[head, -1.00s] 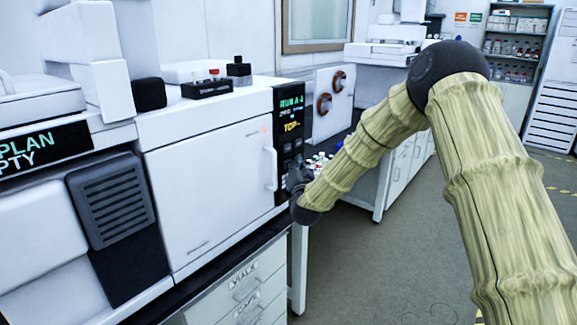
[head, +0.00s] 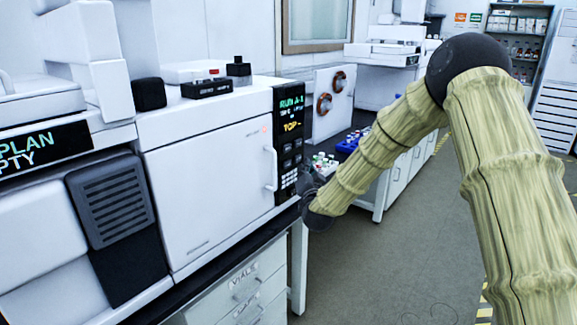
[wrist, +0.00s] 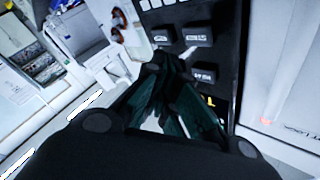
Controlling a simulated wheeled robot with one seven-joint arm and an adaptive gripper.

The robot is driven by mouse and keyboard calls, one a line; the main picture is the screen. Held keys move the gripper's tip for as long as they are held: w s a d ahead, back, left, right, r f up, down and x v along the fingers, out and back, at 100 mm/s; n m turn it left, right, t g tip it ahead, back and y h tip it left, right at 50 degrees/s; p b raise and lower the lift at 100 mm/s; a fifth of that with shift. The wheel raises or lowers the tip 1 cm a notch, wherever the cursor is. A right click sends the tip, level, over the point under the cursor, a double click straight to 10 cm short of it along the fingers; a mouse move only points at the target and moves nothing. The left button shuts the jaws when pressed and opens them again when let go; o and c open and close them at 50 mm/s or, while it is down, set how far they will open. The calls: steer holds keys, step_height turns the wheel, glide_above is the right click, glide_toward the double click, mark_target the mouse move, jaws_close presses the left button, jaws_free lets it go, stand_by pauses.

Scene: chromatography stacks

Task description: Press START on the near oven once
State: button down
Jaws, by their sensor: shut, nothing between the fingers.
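The near oven (head: 208,185) is a white box with a closed door and a handle on the bench. Its black control panel (head: 289,145) on the right edge has lit green and yellow display text, dark buttons and a pale keypad. My gripper (head: 305,183) is small and blurred just right of the panel's lower part. In the wrist view, my gripper (wrist: 176,60) is shut and empty, with its tips pointing at the panel (wrist: 225,50) among dark buttons (wrist: 198,34). The button labels are too small to read surely. I cannot tell whether the tips touch the panel.
A dark rack (head: 207,88) and a black block (head: 238,70) sit on the oven top. A vented instrument (head: 110,205) stands left. Behind my arm are a blue tray (head: 350,143) and vials (head: 323,163) on another bench. The floor (head: 390,265) at right is clear.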

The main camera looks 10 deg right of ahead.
steer(key=shift+s+d, duration=0.7)
steer(key=shift+s, duration=0.2)
steer(key=shift+f, duration=0.1)
steer(key=s+a+f+n+g+y+p, duration=0.1)
steer(key=s+a+f+n+g, duration=0.15)
steer(key=s+f, duration=0.7)
steer(key=s+a+f+n+g+y+p, duration=0.15)
steer(key=s+f+g, duration=0.25)
steer(key=s+f, duration=0.55)
steer(key=s+a+f+n+g+y+p, duration=0.1)
steer(key=s+a+f+g, duration=0.3)
steer(key=f, duration=0.9)
steer(key=s+f+n+g+p, duration=0.1)
steer(key=s+f+g, duration=0.2)
steer(key=s, duration=1)
steer(key=s+d+f+n+g+p, duration=0.1)
steer(key=s+f+g, duration=0.2)
steer(key=s, duration=0.9)
steer(key=s+d+f+n+g+h, duration=0.1)
steer(key=s+f+g, duration=0.2)
steer(key=s, duration=1)
steer(key=shift+s+d+f+p, duration=0.15)
steer(key=shift+s+d+p, duration=0.15)
steer(key=shift+p, duration=0.1)
